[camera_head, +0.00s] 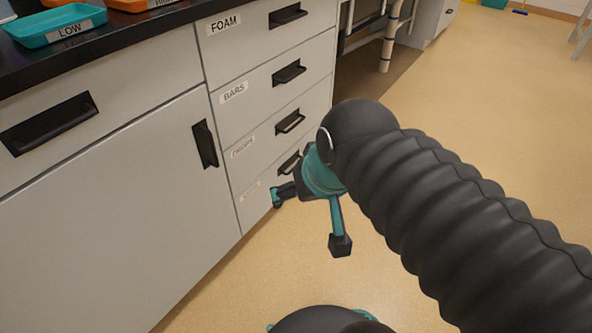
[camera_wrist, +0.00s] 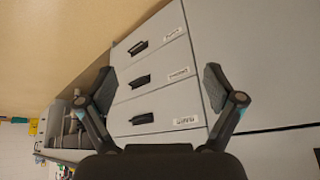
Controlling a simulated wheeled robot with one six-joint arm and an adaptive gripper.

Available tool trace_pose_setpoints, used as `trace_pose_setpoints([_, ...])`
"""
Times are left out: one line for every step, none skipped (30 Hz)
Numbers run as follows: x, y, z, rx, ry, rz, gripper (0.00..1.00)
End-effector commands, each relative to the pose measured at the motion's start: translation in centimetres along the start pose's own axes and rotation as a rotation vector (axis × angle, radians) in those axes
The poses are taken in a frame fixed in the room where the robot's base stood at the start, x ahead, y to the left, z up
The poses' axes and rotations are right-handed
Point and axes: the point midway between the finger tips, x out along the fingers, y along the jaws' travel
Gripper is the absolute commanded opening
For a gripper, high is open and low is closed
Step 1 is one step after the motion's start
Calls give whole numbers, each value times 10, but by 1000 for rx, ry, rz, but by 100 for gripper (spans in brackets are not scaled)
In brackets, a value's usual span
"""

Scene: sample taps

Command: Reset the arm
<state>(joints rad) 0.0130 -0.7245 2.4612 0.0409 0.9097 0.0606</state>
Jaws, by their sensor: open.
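My gripper (camera_head: 308,220) hangs at the end of my black ribbed arm, in front of the lower drawers of a grey cabinet (camera_head: 120,180). Its fingers are spread wide and nothing is between them. In the wrist view my gripper (camera_wrist: 160,82) shows its two fingers apart, with the labelled drawer fronts beyond them. The fingers look apart from the drawers, though the exact gap is hard to tell. The lowest drawer is partly hidden behind my gripper in the head view.
A drawer labelled FOAM (camera_head: 262,32) tops the column, with one labelled BARS (camera_head: 258,78) below; all look shut. A teal tray labelled LOW (camera_head: 55,27) sits on the black countertop (camera_head: 130,30). Tan floor (camera_head: 470,100) is clear at right.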

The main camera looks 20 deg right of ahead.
Motion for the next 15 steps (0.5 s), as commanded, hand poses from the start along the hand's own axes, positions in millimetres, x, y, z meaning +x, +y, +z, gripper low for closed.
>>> trace_pose_setpoints([3,3,7,-44,0,13,92])
trace_pose_setpoints([4,4,10,-66,0,18,92])
trace_pose_setpoints([5,5,13,-86,-1,24,92])
trace_pose_setpoints([6,6,14,-95,-2,27,92])
trace_pose_setpoints([6,6,14,-100,-3,28,92])
trace_pose_setpoints([6,6,15,-103,-3,29,92])
trace_pose_setpoints([6,6,15,-103,-3,29,92])
trace_pose_setpoints([6,6,14,-103,-3,28,92])
trace_pose_setpoints([6,6,14,-102,-3,28,92])
trace_pose_setpoints([6,6,14,-101,-3,28,92])
trace_pose_setpoints([6,6,14,-101,-3,28,92])
trace_pose_setpoints([5,6,14,-100,-3,28,92])
trace_pose_setpoints([4,6,13,-100,-3,27,92])
trace_pose_setpoints([1,5,11,-99,-3,27,92])
trace_pose_setpoints([-4,5,9,-99,-3,27,92])
